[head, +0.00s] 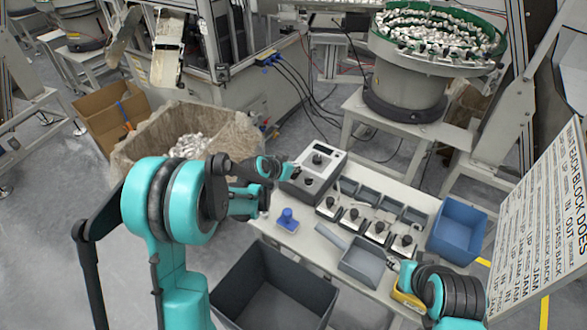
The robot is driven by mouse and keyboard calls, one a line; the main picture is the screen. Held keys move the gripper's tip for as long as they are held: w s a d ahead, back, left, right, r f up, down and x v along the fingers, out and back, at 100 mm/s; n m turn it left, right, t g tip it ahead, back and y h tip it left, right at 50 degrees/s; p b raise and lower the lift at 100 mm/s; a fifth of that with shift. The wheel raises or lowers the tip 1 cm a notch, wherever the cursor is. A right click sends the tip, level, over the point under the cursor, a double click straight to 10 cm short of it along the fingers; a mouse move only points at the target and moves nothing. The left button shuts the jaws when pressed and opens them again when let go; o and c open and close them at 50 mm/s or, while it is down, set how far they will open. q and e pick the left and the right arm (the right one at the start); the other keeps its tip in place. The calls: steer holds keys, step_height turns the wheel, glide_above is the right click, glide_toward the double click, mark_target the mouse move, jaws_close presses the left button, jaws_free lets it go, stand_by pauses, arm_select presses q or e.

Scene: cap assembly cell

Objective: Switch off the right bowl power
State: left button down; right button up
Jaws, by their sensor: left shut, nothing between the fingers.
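The right bowl (440,62) is a round feeder with a green rim, full of small pale parts, on a stand at the upper right. A grey and white control box (326,158) with dark knobs sits at the back left of the white table. My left gripper (291,169) is shut and empty at the left side of this box, partly covering it. Whether it touches the box cannot be told. My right gripper (394,264) is at the lower right, beside the grey tray, with its fingers too small and covered to read.
Several small black-knobbed units (353,217) stand in a row on the table (290,238). A blue bin (457,230), a grey tray (362,262), a blue piece (287,219) and a large dark bin (275,290) are near. A sign board (545,225) stands at right.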

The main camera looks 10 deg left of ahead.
arm_select(q)
steer(key=shift+w+d+r, duration=0.1)
steer(key=shift+w+r, duration=0.05)
steer(key=shift+w, duration=0.05)
steer(key=shift+r, duration=0.25)
step_height(320, 180, up, 5)
steer(key=p, duration=0.3)
steer(key=shift+w+d+f+p, duration=0.1)
steer(key=shift+w+f+p, duration=0.05)
steer(key=shift+p, duration=0.15)
steer(key=w+r+p+v, duration=0.1)
steer(key=p+v, duration=0.1)
steer(key=v, duration=0.7)
steer(key=shift+d, duration=0.15)
